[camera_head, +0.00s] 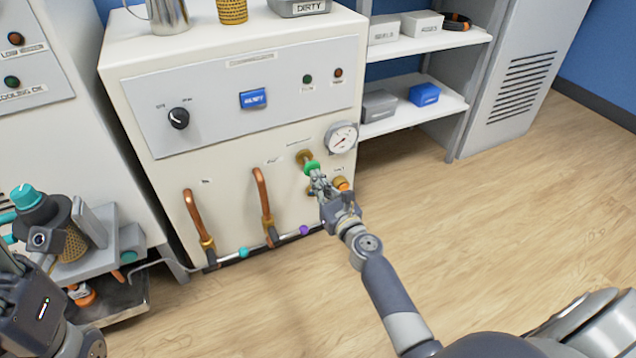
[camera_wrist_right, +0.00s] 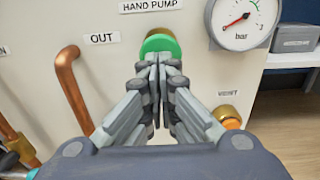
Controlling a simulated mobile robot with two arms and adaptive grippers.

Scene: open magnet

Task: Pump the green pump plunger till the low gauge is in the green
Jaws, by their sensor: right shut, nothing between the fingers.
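The green pump plunger (camera_head: 311,166) sticks out of the cabinet front on a brass fitting; in the wrist view it is a green disc (camera_wrist_right: 160,44) under a HAND PUMP label. My right gripper (camera_head: 315,176) is shut and empty. Its closed fingertips (camera_wrist_right: 157,62) are right at the plunger's face and hide its lower part; whether they touch it I cannot tell. The round white gauge (camera_head: 341,137) is up and right of the plunger. In the wrist view the gauge (camera_wrist_right: 243,20) has its red needle pointing lower left, away from the green arc at upper right. My left arm (camera_head: 35,305) is at lower left, its fingers unclear.
A brass VENT knob (camera_head: 341,184) sits just right of and below the plunger, close to my right fingers. Copper pipes (camera_head: 262,205) stand out from the cabinet at left. A shelf (camera_head: 420,100) is at right. The floor (camera_head: 490,220) at right is clear.

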